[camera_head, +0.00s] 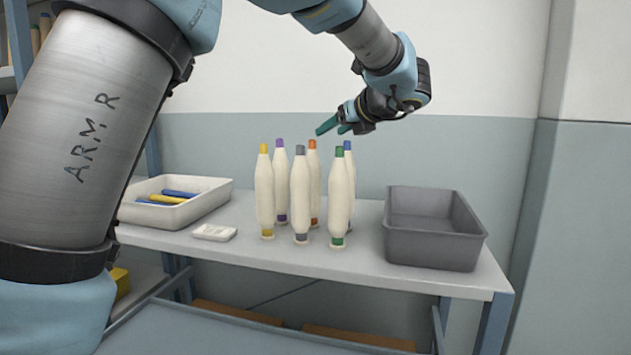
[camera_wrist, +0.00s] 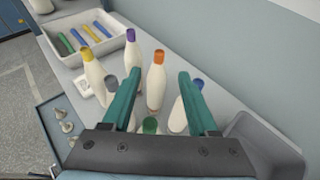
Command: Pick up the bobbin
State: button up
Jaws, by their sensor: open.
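Several cream bobbins with coloured tips stand upright in a group on the table: yellow (camera_head: 264,190), purple (camera_head: 281,170), grey (camera_head: 300,200), orange (camera_head: 314,185), green (camera_head: 338,200) and blue (camera_head: 350,165). The task does not say which bobbin is meant. My gripper (camera_head: 327,127) is open and empty, with its green fingers above and near the back right of the group. In the wrist view my gripper (camera_wrist: 160,73) has the orange-tipped bobbin (camera_wrist: 156,85) showing between its fingertips. The green tip (camera_wrist: 150,125) appears near the palm; the blue-tipped bobbin is partly hidden by the right finger.
A grey bin (camera_head: 430,245) stands at the right of the table (camera_head: 300,262). A white tray (camera_head: 150,212) with blue and yellow sticks stands at the left. A small white box (camera_head: 214,232) lies in front of it. A wall is behind the table.

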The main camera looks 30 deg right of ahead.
aim_at(314, 141)
jog(key=p+x, duration=0.2)
jog(key=x, duration=0.7)
jog(key=shift+w+a+f, duration=0.1)
jog(key=shift+w, duration=0.2)
jog(key=shift+c, duration=0.4)
grip_shut()
dwell(0.6)
